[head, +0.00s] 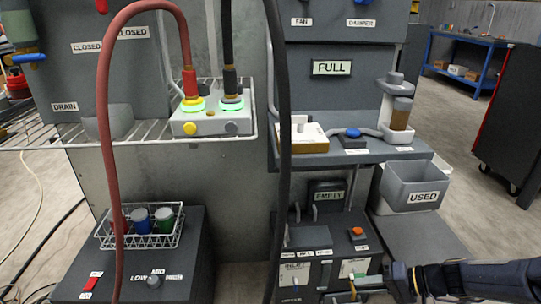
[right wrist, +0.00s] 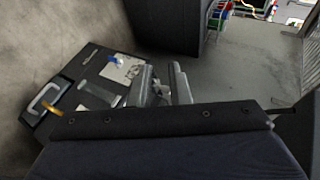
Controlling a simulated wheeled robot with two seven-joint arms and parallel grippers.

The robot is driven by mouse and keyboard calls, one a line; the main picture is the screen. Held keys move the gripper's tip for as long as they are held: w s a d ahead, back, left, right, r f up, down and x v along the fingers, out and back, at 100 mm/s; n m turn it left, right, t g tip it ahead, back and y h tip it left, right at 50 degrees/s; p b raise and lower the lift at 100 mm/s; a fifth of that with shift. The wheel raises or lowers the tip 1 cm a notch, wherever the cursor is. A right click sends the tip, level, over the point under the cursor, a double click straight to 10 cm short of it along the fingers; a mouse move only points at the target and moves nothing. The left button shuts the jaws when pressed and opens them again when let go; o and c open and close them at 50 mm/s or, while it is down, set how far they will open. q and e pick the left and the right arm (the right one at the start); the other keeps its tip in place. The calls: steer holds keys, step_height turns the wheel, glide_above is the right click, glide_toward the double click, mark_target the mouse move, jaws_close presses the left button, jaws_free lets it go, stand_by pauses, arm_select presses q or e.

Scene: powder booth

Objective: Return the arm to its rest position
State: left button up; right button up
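My right arm (head: 465,280) reaches in from the lower right in the head view. My right gripper (head: 350,286) is at its left end, low in front of the dark control box (head: 305,262) under the shelf. In the right wrist view the two grey fingers of the right gripper (right wrist: 161,68) stand apart with a gap between them. I see nothing held in it, though the base of the gap is partly hidden. My left arm and left gripper are not in view.
A grey bin marked USED (head: 409,188) stands above and near my right arm. A red hose (head: 104,150) and a black hose (head: 284,120) hang in front. A wire basket with small cups (head: 141,232) sits at lower left. Open floor (head: 465,215) lies at right.

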steer(key=s+a+r+h, duration=0.1)
steer(key=s+r+h, duration=0.1)
steer(key=s+r, duration=0.35)
steer(key=s+a+r+n+t+h, duration=0.1)
steer(key=s+r+h, duration=0.15)
steer(key=s, duration=0.65)
steer(key=s+a+r+h, duration=0.1)
steer(key=s+r+h, duration=0.25)
steer(key=s, duration=0.35)
step_height(320, 180, up, 34)
steer(key=p, duration=3.4)
steer(key=shift+w+a+r+y, duration=0.15)
steer(key=shift+w+r+y, duration=0.05)
steer(key=shift+w+y, duration=0.1)
